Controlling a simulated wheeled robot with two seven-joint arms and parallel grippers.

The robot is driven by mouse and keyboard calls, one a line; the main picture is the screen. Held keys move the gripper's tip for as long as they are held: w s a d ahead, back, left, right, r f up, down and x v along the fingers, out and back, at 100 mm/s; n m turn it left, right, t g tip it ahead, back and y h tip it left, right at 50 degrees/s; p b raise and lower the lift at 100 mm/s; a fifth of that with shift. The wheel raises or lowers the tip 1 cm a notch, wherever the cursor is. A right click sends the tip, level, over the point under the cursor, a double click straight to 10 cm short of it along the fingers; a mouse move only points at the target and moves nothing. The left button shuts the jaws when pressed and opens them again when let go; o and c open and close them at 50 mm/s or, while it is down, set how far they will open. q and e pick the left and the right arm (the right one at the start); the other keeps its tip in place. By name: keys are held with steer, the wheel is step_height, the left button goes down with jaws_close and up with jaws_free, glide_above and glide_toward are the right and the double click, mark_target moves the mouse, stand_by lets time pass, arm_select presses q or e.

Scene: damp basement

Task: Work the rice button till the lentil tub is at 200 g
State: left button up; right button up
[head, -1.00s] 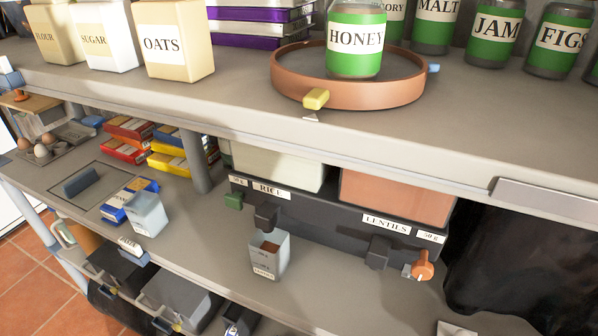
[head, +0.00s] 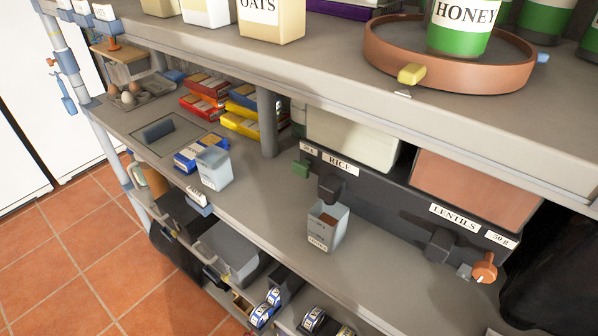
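The dispenser (head: 385,205) has a RICE label (head: 340,164) and a LENTILS label (head: 454,217). A green button (head: 301,169) sits at its rice end, below a small weight tag. An orange knob (head: 484,267) sits at the lentils end under a 50 g tag (head: 501,239). A pale tub (head: 327,229) with brownish contents stands upright beneath the dark rice spout (head: 331,188); its small label is hard to read. Another pale tub (head: 214,168) stands further left; its label and contents cannot be made out. No weight reading is legible. Neither gripper is in view.
The upper shelf (head: 300,68) overhangs the dispenser and carries a round tray (head: 460,80) with a honey jar (head: 462,28). Boxes (head: 205,97) and a post (head: 268,125) stand left of the dispenser. The shelf in front of the pale tub is clear.

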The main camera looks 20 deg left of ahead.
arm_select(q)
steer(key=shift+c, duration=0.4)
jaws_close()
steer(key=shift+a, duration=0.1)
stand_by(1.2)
